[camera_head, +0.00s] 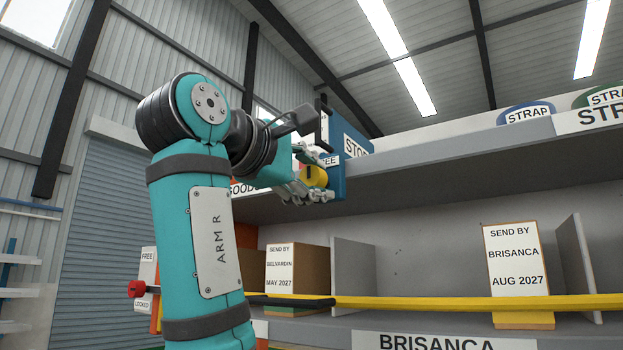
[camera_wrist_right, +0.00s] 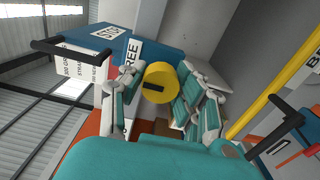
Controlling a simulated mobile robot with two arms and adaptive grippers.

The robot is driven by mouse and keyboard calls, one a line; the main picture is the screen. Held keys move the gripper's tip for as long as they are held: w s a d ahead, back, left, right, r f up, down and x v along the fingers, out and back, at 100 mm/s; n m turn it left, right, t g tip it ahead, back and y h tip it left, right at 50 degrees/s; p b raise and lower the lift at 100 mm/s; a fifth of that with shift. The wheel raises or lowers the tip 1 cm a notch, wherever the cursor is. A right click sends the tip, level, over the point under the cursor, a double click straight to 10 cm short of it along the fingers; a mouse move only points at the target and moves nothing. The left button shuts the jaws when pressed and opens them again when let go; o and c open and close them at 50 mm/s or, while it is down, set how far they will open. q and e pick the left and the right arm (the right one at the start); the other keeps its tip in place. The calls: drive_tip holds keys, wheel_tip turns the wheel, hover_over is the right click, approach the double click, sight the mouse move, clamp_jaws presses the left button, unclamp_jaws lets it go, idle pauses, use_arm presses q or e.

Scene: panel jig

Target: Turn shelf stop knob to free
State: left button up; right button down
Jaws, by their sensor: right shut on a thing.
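The yellow shelf stop knob (camera_head: 315,176) sits on a blue box (camera_head: 355,146) marked STOP, mounted at the shelf's left end. A white FREE label (camera_head: 328,160) is beside the knob. In the right wrist view the knob (camera_wrist_right: 161,80) is round with a short black bar on its face; the FREE label (camera_wrist_right: 131,53) is up and left of it. My right gripper (camera_head: 311,182) is shut on the knob, with fingers on both sides of it in the wrist view (camera_wrist_right: 158,88). The fingers hide the knob's sides and any other label. My left gripper is out of view.
A red-handled knob (camera_head: 136,289) with FREE and LOCKED labels is at the lower left. A yellow bar (camera_head: 450,302) runs along the shelf front. Cartons (camera_head: 296,268) (camera_head: 516,262) stand below the grey upper shelf (camera_head: 460,170), between grey dividers (camera_head: 353,265).

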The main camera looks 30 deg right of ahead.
drive_tip(key=c, duration=0.9)
unclamp_jaws()
drive_tip(key=shift+d, duration=0.1)
drive_tip(key=shift+s+a, duration=0.1)
drive_tip(key=shift+a, duration=0.15)
drive_tip(key=v, duration=0.7)
